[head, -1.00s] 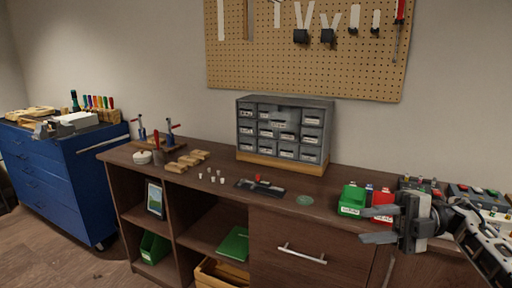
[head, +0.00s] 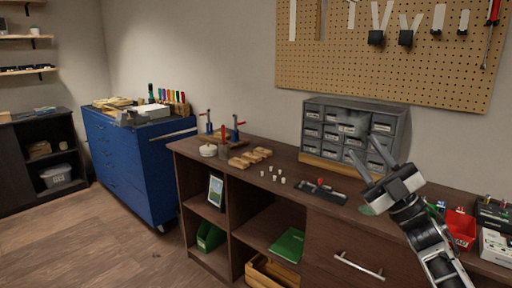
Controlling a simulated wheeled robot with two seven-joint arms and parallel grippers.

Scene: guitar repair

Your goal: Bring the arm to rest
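My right gripper (head: 366,150) comes in from the lower right on my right arm. Its two fingers point up and to the left, spread apart, with nothing between them. In the picture it overlaps the right part of the grey drawer cabinet (head: 313,131) and the wooden workbench (head: 330,215). I cannot tell how far above the bench it is. It hides part of a round green item (head: 368,210) on the bench. My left gripper is not in view.
A black tool with a red knob (head: 320,187), small white pieces and wooden blocks (head: 250,158) lie on the bench. A red bin (head: 461,229) is right of my arm. A blue tool chest (head: 128,165) stands left, with open floor (head: 90,235) before it.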

